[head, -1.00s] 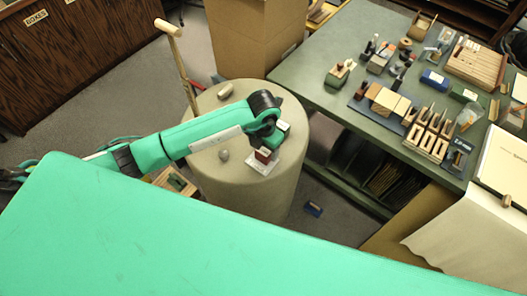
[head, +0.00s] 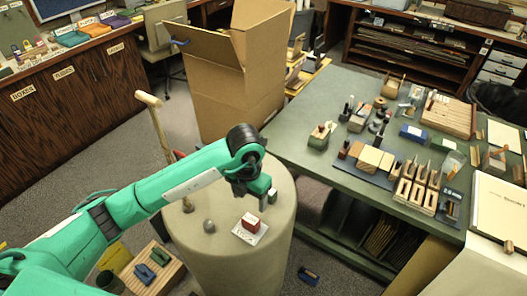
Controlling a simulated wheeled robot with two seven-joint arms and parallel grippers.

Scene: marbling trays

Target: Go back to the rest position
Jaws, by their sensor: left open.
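My left gripper (head: 258,190) is at the end of the green left arm that comes in from the left. It is open and points down over the round beige pedestal (head: 228,256). A small red block (head: 250,221) on a white card (head: 243,237) stands on the pedestal, below and apart from the gripper. Nothing shows between the fingers. My right gripper is not in view.
A green table (head: 300,125) with blocks and tools is at the right. A tall cardboard box (head: 235,85) stands behind. A slatted crate (head: 165,277) sits lower left.

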